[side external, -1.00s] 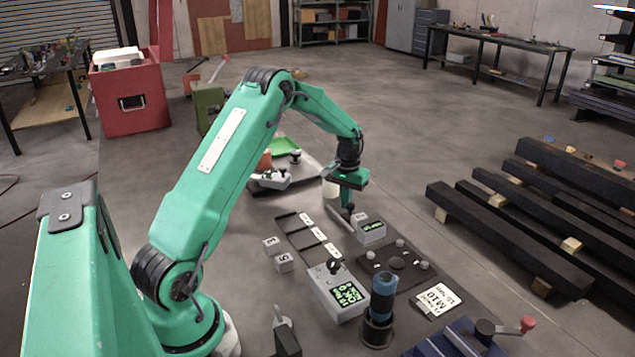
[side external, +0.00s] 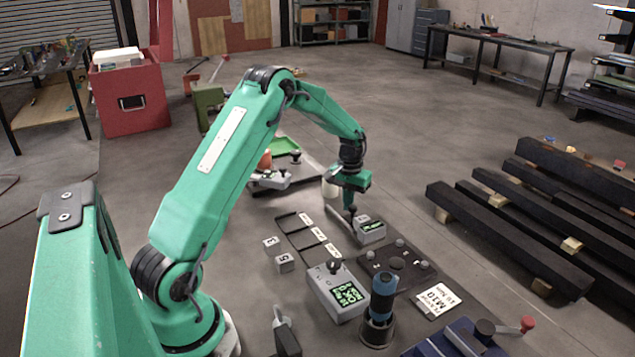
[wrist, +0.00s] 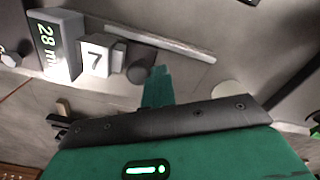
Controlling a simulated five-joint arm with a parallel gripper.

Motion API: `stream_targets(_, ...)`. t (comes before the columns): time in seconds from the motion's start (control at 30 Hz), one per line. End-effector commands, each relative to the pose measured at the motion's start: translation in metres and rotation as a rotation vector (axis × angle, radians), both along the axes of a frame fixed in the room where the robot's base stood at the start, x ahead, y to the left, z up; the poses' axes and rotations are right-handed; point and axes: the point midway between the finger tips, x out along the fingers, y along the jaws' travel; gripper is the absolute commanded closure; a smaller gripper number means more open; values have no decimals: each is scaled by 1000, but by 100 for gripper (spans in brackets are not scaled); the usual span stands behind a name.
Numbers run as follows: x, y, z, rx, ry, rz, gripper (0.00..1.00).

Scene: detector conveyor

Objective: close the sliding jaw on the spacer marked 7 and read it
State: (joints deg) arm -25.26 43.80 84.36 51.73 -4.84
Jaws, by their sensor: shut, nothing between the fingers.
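The spacer marked 7 (wrist: 97,60) is a small white block in the wrist view. It sits right beside the grey measuring head (wrist: 57,45), whose green display starts with 28; the rest is unclear. The sliding jaw (wrist: 120,55) is close on the spacer's other side; I cannot tell whether it touches. Its dark round knob (wrist: 140,73) stands next to my gripper's fingers (wrist: 159,80). My gripper (side external: 351,208) is shut and empty, pointing down by the knob. In the side view the measuring head (side external: 371,231) hides most of the spacer.
A pale rail (wrist: 170,45) runs along the gauge. Two numbered white blocks (side external: 272,245) (side external: 284,262) lie to the left. A grey box with a green display (side external: 338,292) and a blue-topped cylinder (side external: 383,298) stand nearer. Dark beams (side external: 500,235) lie at right.

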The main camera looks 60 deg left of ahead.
Motion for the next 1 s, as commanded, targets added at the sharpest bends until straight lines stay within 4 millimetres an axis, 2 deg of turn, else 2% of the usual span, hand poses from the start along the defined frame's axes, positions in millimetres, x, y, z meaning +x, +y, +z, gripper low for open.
stream_targets(0.63,0,-4,0,-2,4,-7,100)
stream_targets(1.0,0,5,0,-1,3,-3,100)
